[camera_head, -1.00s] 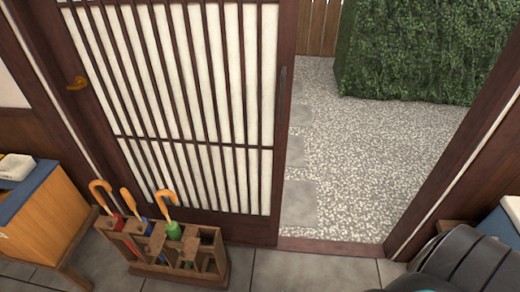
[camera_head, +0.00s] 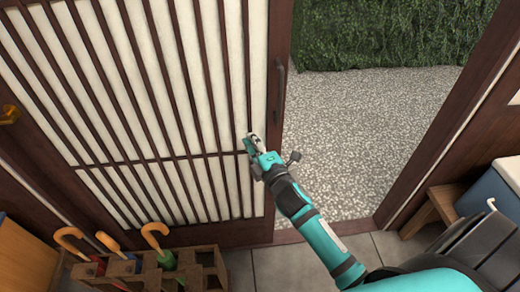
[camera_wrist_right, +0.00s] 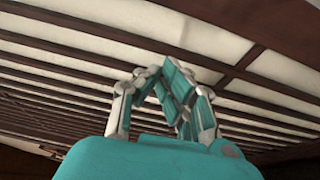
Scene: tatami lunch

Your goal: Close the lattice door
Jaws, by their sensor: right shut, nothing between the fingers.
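The lattice door (camera_head: 215,90), dark wooden bars over white panels, stands partly open. It covers the left of the doorway and leaves a wide gap on its right. A slim dark pull (camera_head: 281,80) sits on its right stile. My right gripper (camera_head: 251,138) is shut and empty in front of the bars, close to the right stile and below the pull. In the right wrist view its fingers (camera_wrist_right: 162,75) meet before the lattice (camera_wrist_right: 60,65); I cannot tell whether they touch it. My left gripper is out of view.
An umbrella stand (camera_head: 200,262) with several cane-handled umbrellas stands at the door's foot on the left. A wooden bench (camera_head: 428,208) and blue box (camera_head: 500,185) are at the right. The right door post (camera_head: 440,120) bounds the opening onto gravel (camera_head: 370,120).

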